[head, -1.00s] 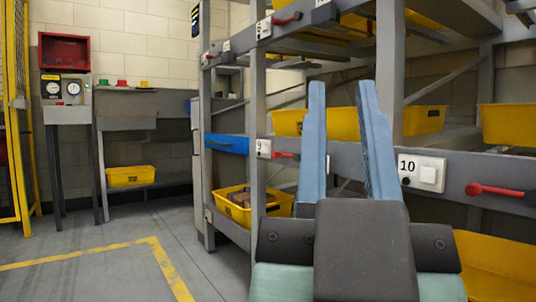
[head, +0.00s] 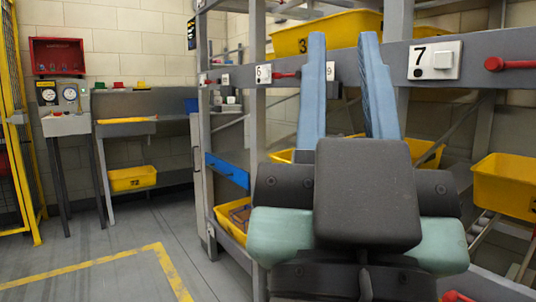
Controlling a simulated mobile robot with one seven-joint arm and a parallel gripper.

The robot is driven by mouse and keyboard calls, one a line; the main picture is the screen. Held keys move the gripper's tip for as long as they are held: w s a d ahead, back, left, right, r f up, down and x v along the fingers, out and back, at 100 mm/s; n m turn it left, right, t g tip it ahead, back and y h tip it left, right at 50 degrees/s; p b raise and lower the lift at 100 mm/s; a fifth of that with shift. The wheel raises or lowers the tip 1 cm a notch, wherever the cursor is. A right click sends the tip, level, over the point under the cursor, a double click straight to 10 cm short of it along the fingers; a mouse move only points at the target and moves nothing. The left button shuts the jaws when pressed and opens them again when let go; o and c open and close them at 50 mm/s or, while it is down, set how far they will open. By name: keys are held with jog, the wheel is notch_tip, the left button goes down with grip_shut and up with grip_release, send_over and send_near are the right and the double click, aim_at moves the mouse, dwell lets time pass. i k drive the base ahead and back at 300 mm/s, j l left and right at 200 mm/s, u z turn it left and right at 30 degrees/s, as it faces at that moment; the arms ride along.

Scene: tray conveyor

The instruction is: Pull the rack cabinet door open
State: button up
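A narrow grey upright panel (head: 198,185) stands at the left end of the rack; it may be the cabinet door, but I cannot tell for certain. A small dark handle-like mark shows on its edge. My gripper (head: 342,45) points up in front of the rack, with two long blue fingers apart and nothing between them. It is right of the panel and clearly apart from it. My gripper body hides part of the rack's lower middle.
The grey rack (head: 258,115) holds yellow bins (head: 505,185) and a blue strip (head: 228,170). Red handles (head: 508,64) stick out from it. A grey bench (head: 150,105) and a red box (head: 58,56) stand at the back left. The floor at left, with yellow lines (head: 90,262), is clear.

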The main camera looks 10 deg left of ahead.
aim_at(195, 122)
jog(key=i+j, duration=0.6)
jog(key=i+j+z, duration=0.1)
jog(key=i+j, duration=0.45)
jog(key=j, duration=0.15)
jog(key=i+j, duration=0.6)
jog(key=i+j+z, duration=0.1)
jog(key=i+j, duration=0.45)
jog(key=j, duration=0.25)
jog(key=i+j, duration=0.85)
jog(key=i, duration=0.25)
